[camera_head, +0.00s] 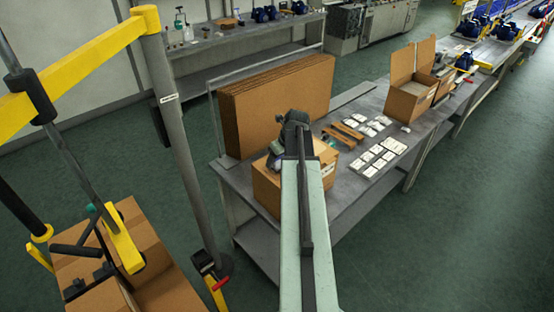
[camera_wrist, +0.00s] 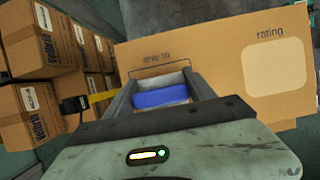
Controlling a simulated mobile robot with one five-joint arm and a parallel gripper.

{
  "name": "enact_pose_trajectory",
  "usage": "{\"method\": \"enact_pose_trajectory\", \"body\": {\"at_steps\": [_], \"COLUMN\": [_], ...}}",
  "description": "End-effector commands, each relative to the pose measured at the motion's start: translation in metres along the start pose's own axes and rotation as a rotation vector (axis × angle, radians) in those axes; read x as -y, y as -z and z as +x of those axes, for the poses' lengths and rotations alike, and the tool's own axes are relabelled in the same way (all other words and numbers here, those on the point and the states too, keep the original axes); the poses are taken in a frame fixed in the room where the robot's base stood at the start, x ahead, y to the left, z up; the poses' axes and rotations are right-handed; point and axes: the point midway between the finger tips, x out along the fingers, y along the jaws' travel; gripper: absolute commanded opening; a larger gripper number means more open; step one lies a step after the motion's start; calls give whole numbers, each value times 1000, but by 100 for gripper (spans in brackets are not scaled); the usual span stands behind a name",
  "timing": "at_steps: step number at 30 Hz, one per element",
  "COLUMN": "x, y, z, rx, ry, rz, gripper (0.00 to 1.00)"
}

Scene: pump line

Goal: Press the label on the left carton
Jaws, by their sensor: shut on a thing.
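The closed brown carton (camera_head: 266,191) stands on the near left end of the grey table, partly hidden by my arm. Its face (camera_wrist: 220,35) fills the upper right of the wrist view. That face has a "ship to" outline, partly covered by my gripper, and a pale rounded patch (camera_wrist: 274,63) marked "rating". My gripper (camera_wrist: 160,86) is shut on a blue block (camera_wrist: 160,98) over the lower part of the "ship to" area. I cannot tell if the block touches the carton. In the head view my gripper (camera_head: 286,143) is over the carton's top.
Flat brown cardboard sheets (camera_head: 275,100) stand behind the carton. White packets (camera_head: 378,157) and an open carton (camera_head: 410,95) lie farther along the table. A grey post (camera_head: 182,150) stands left. Stacked cartons (camera_wrist: 45,75) fill the wrist view's left. Floor at right is clear.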

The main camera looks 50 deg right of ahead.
Motion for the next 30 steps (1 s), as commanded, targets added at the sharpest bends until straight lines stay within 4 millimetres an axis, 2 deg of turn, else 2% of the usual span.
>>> {"method": "enact_pose_trajectory", "body": {"at_steps": [30], "x": [-1], "y": [3], "z": [9], "rx": [0], "ry": [-1], "rz": [-2], "gripper": [31]}}
